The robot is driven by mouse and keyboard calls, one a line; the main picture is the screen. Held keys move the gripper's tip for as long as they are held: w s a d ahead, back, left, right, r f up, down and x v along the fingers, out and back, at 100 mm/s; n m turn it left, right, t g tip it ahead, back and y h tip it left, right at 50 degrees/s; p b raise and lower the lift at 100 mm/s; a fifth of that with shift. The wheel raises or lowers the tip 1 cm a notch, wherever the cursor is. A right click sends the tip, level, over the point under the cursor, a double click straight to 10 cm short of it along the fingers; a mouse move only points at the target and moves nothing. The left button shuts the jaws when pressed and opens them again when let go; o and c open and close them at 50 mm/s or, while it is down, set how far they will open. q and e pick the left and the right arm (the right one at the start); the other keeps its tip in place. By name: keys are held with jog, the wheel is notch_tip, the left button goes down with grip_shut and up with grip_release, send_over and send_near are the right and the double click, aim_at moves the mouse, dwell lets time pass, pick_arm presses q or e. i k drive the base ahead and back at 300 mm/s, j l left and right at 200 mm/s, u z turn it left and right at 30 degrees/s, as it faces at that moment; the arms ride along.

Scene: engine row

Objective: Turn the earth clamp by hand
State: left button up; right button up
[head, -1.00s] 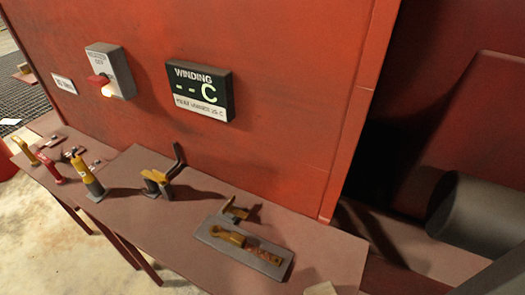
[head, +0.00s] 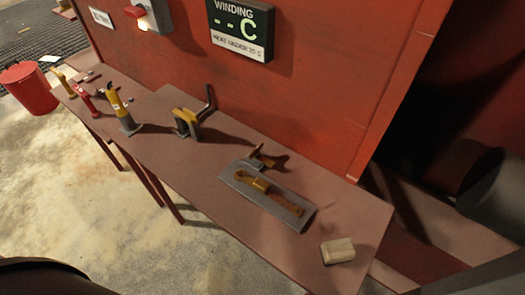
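A grey tray (head: 234,183) lies on the brown bench, toward its right end. A brass-coloured clamp-like piece (head: 252,181) lies on it, joined end to end with a rusty brown strip (head: 287,204). A small dark and brass bracket (head: 262,160) stands just behind the tray. Farther left, a yellow and grey clamp-like piece (head: 186,121) stands on the bench with a dark upright lever (head: 210,99) beside it. I cannot tell for certain which piece is the earth clamp. Neither of my grippers is in view.
A pale block (head: 338,251) lies at the bench's (head: 220,222) right end. Yellow and red handled tools (head: 115,100) stand at the left. A red wall with a winding display (head: 240,28) rises behind. A red bucket (head: 30,92) stands on the open floor at left.

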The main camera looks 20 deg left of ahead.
aim_at(256, 153)
jog(key=j+z, duration=0.35)
jog(key=k+j+z, duration=0.15)
jog(key=z, duration=0.25)
jog(key=k+j+z, duration=0.15)
jog(key=z, duration=0.2)
